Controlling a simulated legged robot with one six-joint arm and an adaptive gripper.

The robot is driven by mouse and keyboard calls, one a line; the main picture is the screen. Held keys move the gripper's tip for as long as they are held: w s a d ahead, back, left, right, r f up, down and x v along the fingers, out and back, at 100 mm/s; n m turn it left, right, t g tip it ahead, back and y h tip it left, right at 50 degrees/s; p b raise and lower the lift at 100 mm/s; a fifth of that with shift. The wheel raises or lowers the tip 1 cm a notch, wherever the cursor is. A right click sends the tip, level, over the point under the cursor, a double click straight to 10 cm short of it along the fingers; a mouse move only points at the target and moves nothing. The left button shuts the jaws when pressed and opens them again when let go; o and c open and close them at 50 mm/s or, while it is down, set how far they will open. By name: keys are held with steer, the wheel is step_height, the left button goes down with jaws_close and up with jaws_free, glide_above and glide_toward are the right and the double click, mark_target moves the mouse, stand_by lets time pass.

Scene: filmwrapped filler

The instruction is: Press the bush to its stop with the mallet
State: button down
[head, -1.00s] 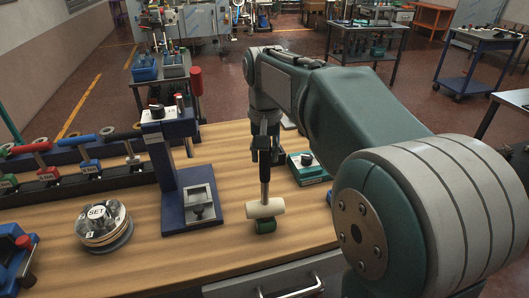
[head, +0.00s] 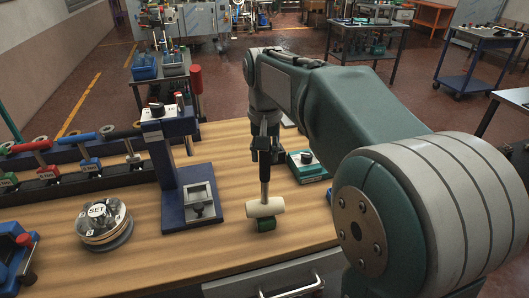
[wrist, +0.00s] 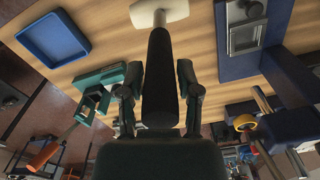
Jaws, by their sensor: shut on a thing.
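My gripper (head: 264,145) is shut on the black handle of the mallet (head: 264,208). The mallet hangs head down, with its cream head low over the wooden bench. In the wrist view the black handle runs between the fingers (wrist: 160,85) to the cream head (wrist: 158,13). I cannot tell which piece is the bush.
A round clear-lidded tub marked SET (head: 103,222) sits at the left front. A dark rack (head: 72,180) with coloured-handled tools is behind it. A green box (head: 307,166) stands right of the mallet. The wrist view shows a blue tray (wrist: 53,60). Bare wood lies between tub and stand.

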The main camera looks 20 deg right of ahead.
steer(key=shift+f, duration=0.45)
stand_by(0.7)
steer(key=shift+r, duration=2.7)
